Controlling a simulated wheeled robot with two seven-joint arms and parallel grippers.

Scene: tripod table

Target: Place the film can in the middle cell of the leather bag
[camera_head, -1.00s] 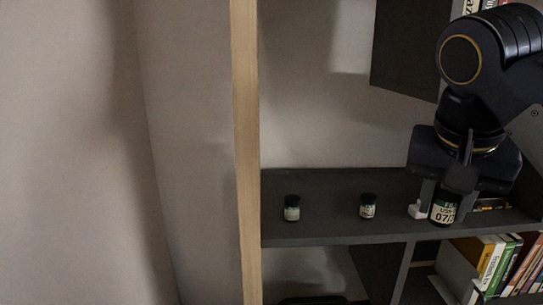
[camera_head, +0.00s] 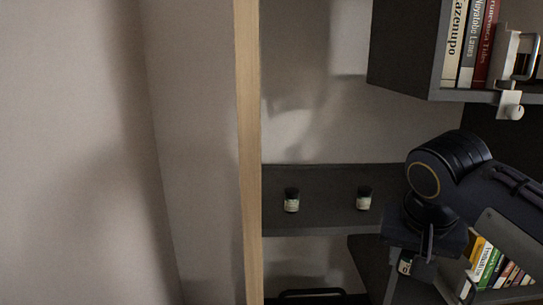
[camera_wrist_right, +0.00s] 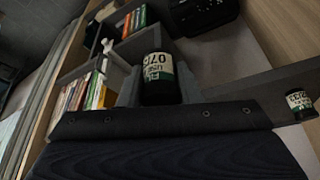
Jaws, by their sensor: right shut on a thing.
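My right gripper (camera_head: 407,264) is low at the right of the head view, under its dark wrist. It is shut on a black film can (camera_wrist_right: 158,78) with a white and green label reading "07". In the head view only a bit of the film can (camera_head: 405,267) shows below the wrist. In the right wrist view the can sits between the two grey fingers. A dark, bag-like thing (camera_wrist_right: 203,14) shows at the top of the wrist view; I cannot make out its cells. My left gripper is not in view.
Two similar small cans, one left (camera_head: 291,201) and one right (camera_head: 364,200), stand on the dark shelf (camera_head: 327,214). A wooden post (camera_head: 249,150) borders it on the left. Books (camera_head: 497,265) stand in a lower compartment. An upper shelf (camera_head: 405,52) with books juts out at top right.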

